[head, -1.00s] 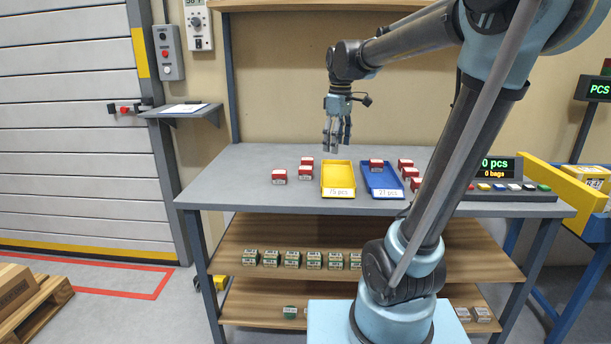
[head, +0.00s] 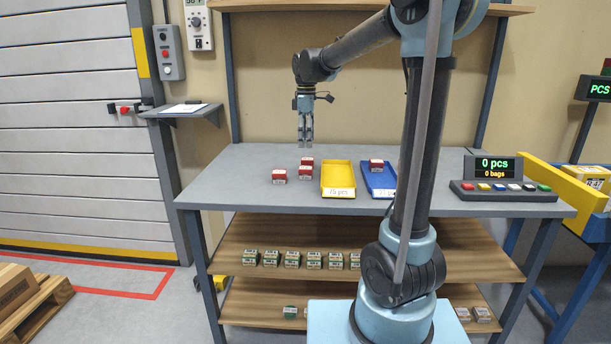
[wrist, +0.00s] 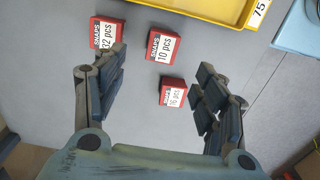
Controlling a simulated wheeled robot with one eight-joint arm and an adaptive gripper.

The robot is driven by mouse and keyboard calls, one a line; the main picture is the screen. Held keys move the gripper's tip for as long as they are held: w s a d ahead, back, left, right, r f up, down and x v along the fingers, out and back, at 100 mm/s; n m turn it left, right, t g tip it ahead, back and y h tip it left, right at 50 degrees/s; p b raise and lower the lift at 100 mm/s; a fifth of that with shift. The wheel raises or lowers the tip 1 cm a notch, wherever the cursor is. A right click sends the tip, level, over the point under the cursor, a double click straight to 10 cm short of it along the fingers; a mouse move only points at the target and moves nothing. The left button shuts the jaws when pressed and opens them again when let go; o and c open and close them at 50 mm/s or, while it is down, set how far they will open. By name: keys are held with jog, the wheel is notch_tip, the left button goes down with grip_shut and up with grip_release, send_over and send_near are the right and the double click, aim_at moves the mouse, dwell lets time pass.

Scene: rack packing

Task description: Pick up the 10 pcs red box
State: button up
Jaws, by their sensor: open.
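The red 10 pcs box (wrist: 165,45) shows its label in the wrist view, at the upper middle between my fingers. In the head view it appears to be the front box (head: 305,172) of the pair just left of the yellow tray; its print is too small to read there. My gripper (head: 305,145) points down above the table, over the back of that pair. In the wrist view its fingers (wrist: 161,62) are spread and empty. The red 16 pcs box (wrist: 172,92) sits close below the 10 pcs box, and the red 32 pcs box (wrist: 105,33) to its left.
The yellow tray (head: 338,193) stands right of the red boxes, with a blue tray (head: 378,181) beside it holding a red box (head: 376,163). Another red box (head: 279,176) lies to the left. A display (head: 495,166) stands at the right. The table's left part is clear.

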send_over(306, 167)
notch_tip(306, 167, down, 6)
jog(key=shift+w+f, duration=0.1)
jog(key=shift+w, duration=0.05)
jog(key=shift+s+f, duration=0.2)
jog(key=shift+f, duration=2.55)
jog(key=c, duration=1.2)
